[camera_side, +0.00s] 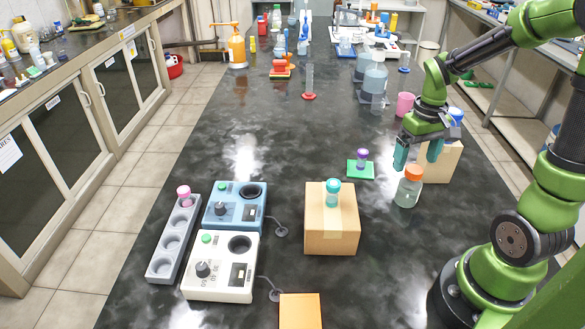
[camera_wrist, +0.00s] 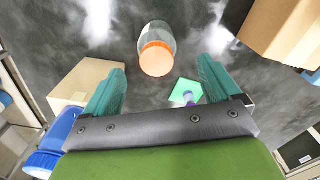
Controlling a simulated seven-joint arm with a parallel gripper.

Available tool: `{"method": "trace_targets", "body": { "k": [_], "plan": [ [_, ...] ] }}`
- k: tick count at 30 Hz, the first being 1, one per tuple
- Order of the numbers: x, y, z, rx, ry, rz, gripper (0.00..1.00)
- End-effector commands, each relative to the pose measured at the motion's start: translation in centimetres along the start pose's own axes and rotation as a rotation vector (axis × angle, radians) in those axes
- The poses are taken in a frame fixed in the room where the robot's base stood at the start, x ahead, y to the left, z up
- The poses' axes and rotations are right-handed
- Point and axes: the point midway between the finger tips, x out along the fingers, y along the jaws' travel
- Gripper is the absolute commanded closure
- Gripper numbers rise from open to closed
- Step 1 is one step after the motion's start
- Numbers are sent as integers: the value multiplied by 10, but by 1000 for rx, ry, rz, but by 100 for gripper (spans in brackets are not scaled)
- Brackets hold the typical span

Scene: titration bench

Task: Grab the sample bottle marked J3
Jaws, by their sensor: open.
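No J3 marking is legible on any bottle. A clear bottle with an orange cap (camera_side: 409,187) stands on the black bench, just below my gripper (camera_side: 418,157). In the wrist view, this orange-capped bottle (camera_wrist: 157,55) lies beyond the gap between my fingers. My gripper is open and empty, apart from the bottle. A small purple-capped bottle (camera_side: 362,158) stands on a green pad (camera_side: 354,174). A teal-capped bottle (camera_side: 333,192) stands on a cardboard box (camera_side: 332,236). A blue-capped bottle (camera_side: 455,117) is partly hidden behind my gripper. A pink-capped bottle (camera_side: 184,191) sits in a grey rack (camera_side: 164,262).
A second cardboard box (camera_side: 440,165) stands right behind my gripper. Blue (camera_side: 234,206) and white (camera_side: 221,267) devices with cables stand at front left. A pink cup (camera_side: 404,104) and a red-based cylinder (camera_side: 309,85) stand farther back. Bench centre-left is clear.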

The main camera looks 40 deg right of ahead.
Motion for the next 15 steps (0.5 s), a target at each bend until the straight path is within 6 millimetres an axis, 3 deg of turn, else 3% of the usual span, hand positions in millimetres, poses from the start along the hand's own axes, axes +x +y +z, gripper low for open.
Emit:
{"method": "trace_targets", "body": {
  "k": [8, 15],
  "plan": [
    [24, 0, 1, 1, -2, -1, 9],
    [59, 4, 5, 0, -5, -1, 9]
  ]
}}
